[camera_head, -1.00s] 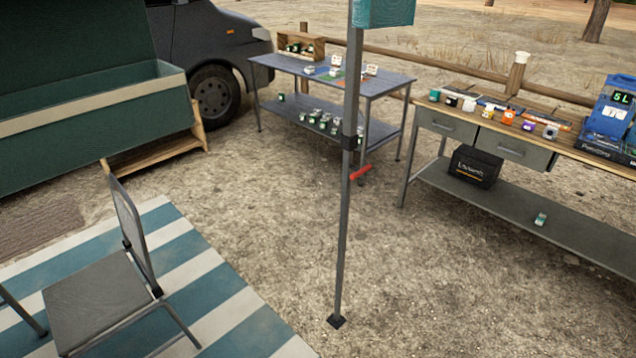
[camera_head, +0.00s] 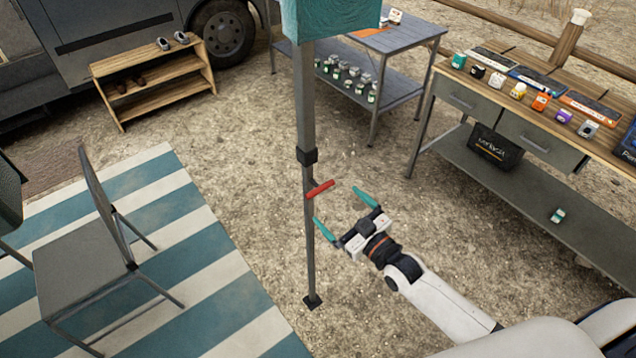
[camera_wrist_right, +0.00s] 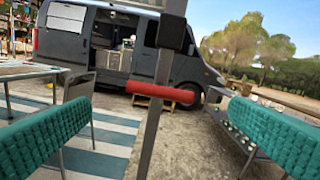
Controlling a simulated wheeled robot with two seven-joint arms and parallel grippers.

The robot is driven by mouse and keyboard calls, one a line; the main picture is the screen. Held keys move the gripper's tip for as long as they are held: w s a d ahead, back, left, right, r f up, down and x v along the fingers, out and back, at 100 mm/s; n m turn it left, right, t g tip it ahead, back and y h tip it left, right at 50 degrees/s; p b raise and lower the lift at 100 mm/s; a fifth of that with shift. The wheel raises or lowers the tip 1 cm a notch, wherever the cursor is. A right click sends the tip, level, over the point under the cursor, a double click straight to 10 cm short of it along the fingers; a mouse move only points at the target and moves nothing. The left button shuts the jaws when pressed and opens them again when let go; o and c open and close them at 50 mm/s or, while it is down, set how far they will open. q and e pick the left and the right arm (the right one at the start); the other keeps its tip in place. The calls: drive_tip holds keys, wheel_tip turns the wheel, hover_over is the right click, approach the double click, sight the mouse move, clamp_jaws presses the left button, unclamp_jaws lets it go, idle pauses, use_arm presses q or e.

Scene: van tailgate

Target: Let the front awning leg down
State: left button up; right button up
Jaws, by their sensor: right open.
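The grey awning leg (camera_head: 304,106) stands upright in the middle of the head view, its foot (camera_head: 313,301) on the gravel. A black collar (camera_head: 307,155) sits on it, with a red handle (camera_head: 321,188) just below. My right gripper (camera_head: 341,207) has teal fingers spread apart and empty, a little to the right of the handle. In the right wrist view the red handle (camera_wrist_right: 165,92) lies across the leg (camera_wrist_right: 150,125), between the two teal fingers and ahead of them. My left gripper is not in view.
A folding chair (camera_head: 85,270) stands on the striped mat (camera_head: 190,240) at left. A wooden shoe rack (camera_head: 150,75) is behind. Two workbenches stand at back and right; the right one has a grey lower shelf (camera_head: 515,185). Gravel around the leg is clear.

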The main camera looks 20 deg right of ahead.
sight(318, 185)
drive_tip(key=p+x, duration=0.1)
drive_tip(key=x, duration=0.7)
drive_tip(key=shift+w+a+f, duration=0.1)
drive_tip(key=shift+w+a, duration=0.15)
drive_tip(key=shift+w, duration=0.3)
drive_tip(key=shift+c, duration=0.8)
drive_tip(key=c, duration=1.1)
wheel_tip(318, 185, down, 12)
drive_tip(key=b, duration=1)
drive_tip(key=shift+f, duration=0.15)
